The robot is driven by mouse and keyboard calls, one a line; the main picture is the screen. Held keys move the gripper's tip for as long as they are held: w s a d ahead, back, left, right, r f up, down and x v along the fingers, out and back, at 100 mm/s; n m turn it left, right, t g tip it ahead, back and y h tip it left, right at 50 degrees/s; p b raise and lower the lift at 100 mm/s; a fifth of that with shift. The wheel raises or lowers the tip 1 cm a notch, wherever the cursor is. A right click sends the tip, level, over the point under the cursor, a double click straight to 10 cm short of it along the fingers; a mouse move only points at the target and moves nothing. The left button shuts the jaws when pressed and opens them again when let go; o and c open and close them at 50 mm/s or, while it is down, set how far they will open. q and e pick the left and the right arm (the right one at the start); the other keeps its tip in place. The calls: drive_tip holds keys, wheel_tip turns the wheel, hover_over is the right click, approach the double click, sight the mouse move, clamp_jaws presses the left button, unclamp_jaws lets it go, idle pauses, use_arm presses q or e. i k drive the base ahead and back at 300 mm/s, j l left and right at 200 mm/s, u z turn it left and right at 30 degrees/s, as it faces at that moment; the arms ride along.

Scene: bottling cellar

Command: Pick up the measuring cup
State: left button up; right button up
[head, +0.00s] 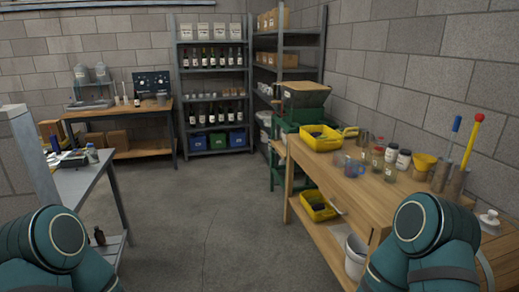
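A small clear cup with a blue tint and reddish marks (351,168), which looks like the measuring cup, stands on the wooden bench (330,181) at right. It is near the bench's left edge, in front of the yellow crate (321,143). It is too small for me to read any scale on it. Only teal links of my two arms show, at the bottom left and bottom right. Neither gripper is in view, and both are apart from the cup as far as I see.
A grey table (88,182) is at left. The concrete floor (215,210) between is clear back to the shelves (214,85).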

sight(340, 156)
drive_tip(key=i+j, duration=0.1)
drive_tip(key=i, duration=0.6)
drive_tip(key=i+j+z, duration=0.1)
drive_tip(key=i, duration=0.6)
drive_tip(key=i+j+z, duration=0.1)
drive_tip(key=i+z, duration=0.15)
drive_tip(key=z, duration=0.2)
drive_tip(key=i+j+z, duration=0.15)
drive_tip(key=z, duration=0.25)
drive_tip(key=i+j+z, duration=0.3)
drive_tip(key=z, duration=0.15)
drive_tip(key=i+j+z, duration=0.2)
drive_tip(key=z, duration=0.25)
drive_tip(key=i+j+z, duration=0.1)
drive_tip(key=j+z, duration=0.35)
